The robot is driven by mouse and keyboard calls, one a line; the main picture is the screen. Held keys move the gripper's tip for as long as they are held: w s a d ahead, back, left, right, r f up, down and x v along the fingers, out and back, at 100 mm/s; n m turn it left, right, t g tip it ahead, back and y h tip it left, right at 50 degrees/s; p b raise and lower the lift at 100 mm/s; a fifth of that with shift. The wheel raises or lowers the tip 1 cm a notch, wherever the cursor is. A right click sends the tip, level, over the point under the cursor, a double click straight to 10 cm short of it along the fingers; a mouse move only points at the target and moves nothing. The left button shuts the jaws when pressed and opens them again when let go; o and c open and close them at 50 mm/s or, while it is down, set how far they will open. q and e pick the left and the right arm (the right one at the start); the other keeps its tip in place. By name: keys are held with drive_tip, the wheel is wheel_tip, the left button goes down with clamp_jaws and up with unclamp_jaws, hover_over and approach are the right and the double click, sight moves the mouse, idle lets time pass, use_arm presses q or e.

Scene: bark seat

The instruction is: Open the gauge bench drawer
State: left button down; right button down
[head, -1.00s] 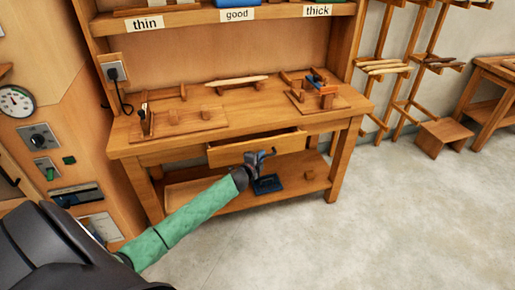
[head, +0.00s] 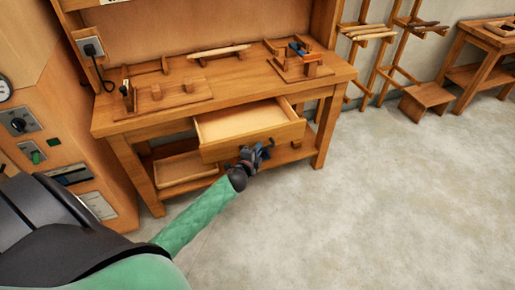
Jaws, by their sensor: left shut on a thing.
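The gauge bench (head: 130,122) is a wooden workbench against the wall. Its drawer (head: 230,121) is pulled well out of the front, and its pale inside shows and looks empty. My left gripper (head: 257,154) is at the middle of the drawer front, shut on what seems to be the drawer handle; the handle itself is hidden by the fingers. My right gripper is not in view.
On the bench top are a wooden jig board (head: 163,98), a pale stick on supports (head: 218,51) and a blue clamp-like tool (head: 298,48). A lower shelf holds a shallow tray (head: 180,172). A small stool (head: 425,100) stands at right; the floor (head: 400,200) is clear.

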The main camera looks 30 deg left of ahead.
use_arm(q)
drive_tip(key=c, duration=1.5)
unclamp_jaws()
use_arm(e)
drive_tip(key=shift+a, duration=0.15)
use_arm(q)
drive_tip(key=shift+o, duration=0.2)
